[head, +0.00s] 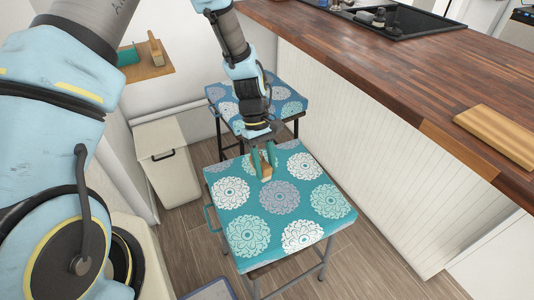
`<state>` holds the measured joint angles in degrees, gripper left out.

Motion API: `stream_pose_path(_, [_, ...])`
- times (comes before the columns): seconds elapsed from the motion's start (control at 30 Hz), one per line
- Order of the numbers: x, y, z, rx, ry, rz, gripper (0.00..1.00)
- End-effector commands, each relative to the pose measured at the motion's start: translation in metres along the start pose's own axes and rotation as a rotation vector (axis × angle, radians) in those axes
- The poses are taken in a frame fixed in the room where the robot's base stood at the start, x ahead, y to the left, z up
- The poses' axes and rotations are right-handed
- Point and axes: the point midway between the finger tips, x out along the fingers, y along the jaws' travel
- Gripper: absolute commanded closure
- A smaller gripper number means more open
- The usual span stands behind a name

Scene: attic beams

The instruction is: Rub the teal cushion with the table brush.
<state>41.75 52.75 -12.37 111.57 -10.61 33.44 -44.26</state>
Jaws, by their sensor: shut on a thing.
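The teal cushion (278,231) with white and grey round flower patterns lies on a metal-legged stool in the middle of the head view. My gripper (263,163) is above the far part of this cushion and points down. It is shut on the table brush (266,173), a small light-brown wooden piece between the fingers. The brush's lower end is at or just over the cushion's surface; I cannot tell whether it touches. The fingers hide part of the brush.
A second stool with a like cushion (291,98) stands behind. A wooden counter (430,90) runs along the right, with a wooden block (497,135) on it. A cream bin (168,165) stands at left. A small wall shelf (146,72) holds a teal thing and a wooden thing.

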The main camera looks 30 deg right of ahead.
Motion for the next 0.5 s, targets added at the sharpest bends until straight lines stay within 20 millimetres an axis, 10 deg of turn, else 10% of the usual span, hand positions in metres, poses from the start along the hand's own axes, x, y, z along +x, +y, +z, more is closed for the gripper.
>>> stream_pose_path(0.5, [-0.034, -0.006, 0.005, -0.001, 0.0, 0.0, 1.0])
